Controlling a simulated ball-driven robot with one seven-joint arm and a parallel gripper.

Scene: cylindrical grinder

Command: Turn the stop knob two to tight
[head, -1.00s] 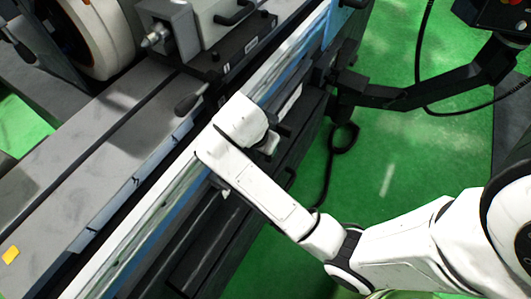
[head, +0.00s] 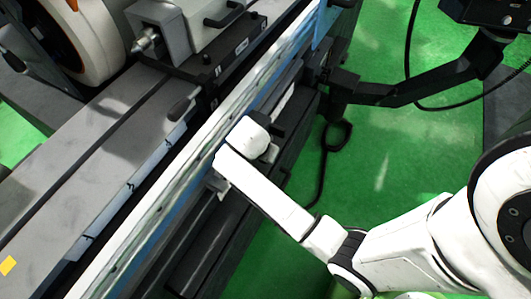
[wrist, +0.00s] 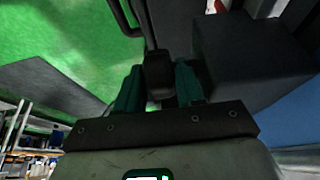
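In the wrist view my gripper (wrist: 159,86) shows two teal fingers standing apart. A dark knob-like part (wrist: 158,72) lies between them, with a dark bar running up from it. The fingers flank it closely, but I cannot tell whether they touch it. I cannot make out a label to say whether it is stop knob two. In the head view my white wrist hangs over the front side of the grinder (head: 90,165), and it hides the fingers and the knob.
A dark box (wrist: 250,60) stands close to the right of the fingers. A curved dark handle (wrist: 125,15) is at the top. In the head view a black lever (head: 182,108) sits on the table edge, and a black support arm (head: 400,95) reaches over the green floor (head: 400,150).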

